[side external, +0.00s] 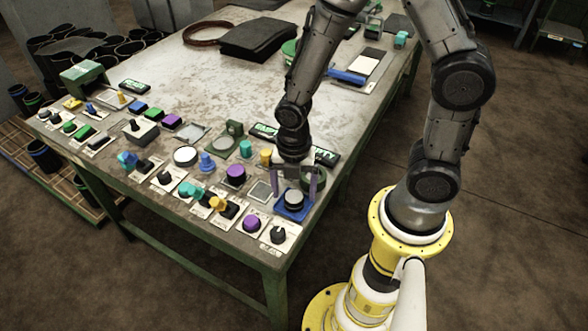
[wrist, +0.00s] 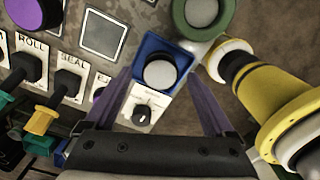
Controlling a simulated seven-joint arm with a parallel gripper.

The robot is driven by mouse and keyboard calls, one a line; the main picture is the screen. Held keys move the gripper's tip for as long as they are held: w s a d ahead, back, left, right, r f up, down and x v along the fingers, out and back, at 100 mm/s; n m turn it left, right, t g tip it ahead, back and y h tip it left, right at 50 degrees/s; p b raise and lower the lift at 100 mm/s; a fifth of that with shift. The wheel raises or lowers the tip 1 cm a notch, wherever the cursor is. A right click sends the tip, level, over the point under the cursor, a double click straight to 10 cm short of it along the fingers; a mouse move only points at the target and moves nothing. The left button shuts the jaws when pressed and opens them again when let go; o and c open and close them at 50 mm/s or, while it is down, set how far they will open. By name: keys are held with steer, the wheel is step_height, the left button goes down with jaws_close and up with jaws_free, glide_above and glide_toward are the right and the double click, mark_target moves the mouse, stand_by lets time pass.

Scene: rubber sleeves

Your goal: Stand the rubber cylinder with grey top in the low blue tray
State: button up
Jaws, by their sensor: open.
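The cylinder with a grey top (side external: 293,197) stands upright in the low blue tray (side external: 283,212) near the table's right front edge. In the wrist view its round grey top (wrist: 160,74) shows inside the blue rim (wrist: 153,43) of the tray. My gripper (side external: 294,190) is open above the tray, with one finger on each side of the cylinder. In the wrist view the gripper (wrist: 158,80) has visible gaps between its fingers and the cylinder. The cylinder's lower part is hidden from the wrist view.
A panel with a black knob (side external: 278,234) sits right in front of the tray. A purple button (side external: 251,223) and a grey square plate (side external: 261,191) lie to the left. Several switches and buttons fill the table further left.

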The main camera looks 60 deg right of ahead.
step_height(320, 180, up, 11)
step_height(320, 180, up, 7)
steer(key=m+t, duration=0.3)
steer(key=m, duration=0.7)
glide_above(294, 196)
steer(key=s+d, duration=0.2)
steer(key=s, duration=0.1)
steer(key=s+d+r+m+t, duration=0.2)
steer(key=s+r+m, duration=0.3)
steer(key=m, duration=0.7)
steer(key=shift+s+t, duration=0.3)
steer(key=shift+s, duration=0.15)
steer(key=shift+d, duration=0.1)
